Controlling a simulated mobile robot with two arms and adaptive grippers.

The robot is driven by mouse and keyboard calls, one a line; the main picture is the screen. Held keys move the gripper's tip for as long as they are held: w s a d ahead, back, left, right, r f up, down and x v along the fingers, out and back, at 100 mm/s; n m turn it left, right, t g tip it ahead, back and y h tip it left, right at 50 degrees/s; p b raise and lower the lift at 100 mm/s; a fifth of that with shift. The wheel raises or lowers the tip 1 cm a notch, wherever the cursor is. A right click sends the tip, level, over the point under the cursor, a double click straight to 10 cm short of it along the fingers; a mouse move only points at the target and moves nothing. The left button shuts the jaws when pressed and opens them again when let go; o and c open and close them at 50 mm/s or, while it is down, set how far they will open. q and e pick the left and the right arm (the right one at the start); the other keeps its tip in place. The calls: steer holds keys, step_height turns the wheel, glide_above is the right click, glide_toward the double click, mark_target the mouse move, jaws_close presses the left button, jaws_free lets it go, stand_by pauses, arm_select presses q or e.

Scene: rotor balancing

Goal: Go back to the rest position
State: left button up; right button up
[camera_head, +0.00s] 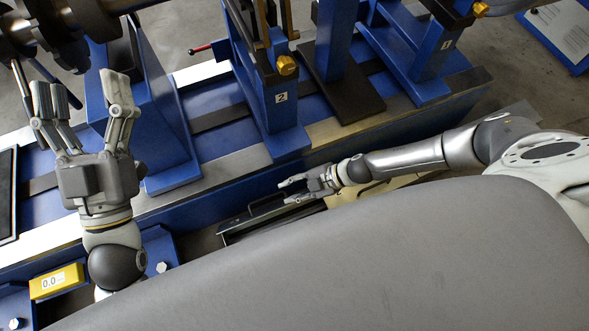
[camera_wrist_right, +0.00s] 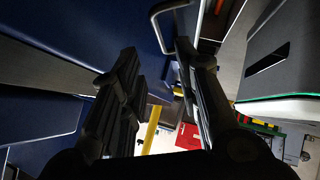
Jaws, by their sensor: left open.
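My left gripper (camera_head: 82,88) is at the left of the head view. Its fingers point up the picture and are spread apart, with nothing between them. It is over the blue machine bed, below the dark metal rotor (camera_head: 75,25) at the top left. My right gripper (camera_head: 285,191) is near the middle of the head view, pointing left, beside the front side of the blue bed. Its fingers are apart and nothing shows between them. In the right wrist view its two dark fingers (camera_wrist_right: 157,55) stand apart with a clear gap.
The blue machine bed (camera_head: 225,195) runs across the picture. A blue support marked 2 (camera_head: 281,97) and another marked 1 (camera_head: 446,44) stand on it. A yellow display box (camera_head: 57,282) reads 0.0. A dark tray with a handle (camera_head: 262,214) lies below my right gripper.

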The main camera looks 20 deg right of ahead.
steer(key=shift+s+d+r, duration=0.1)
steer(key=shift+d+r, duration=0.1)
stand_by(0.5)
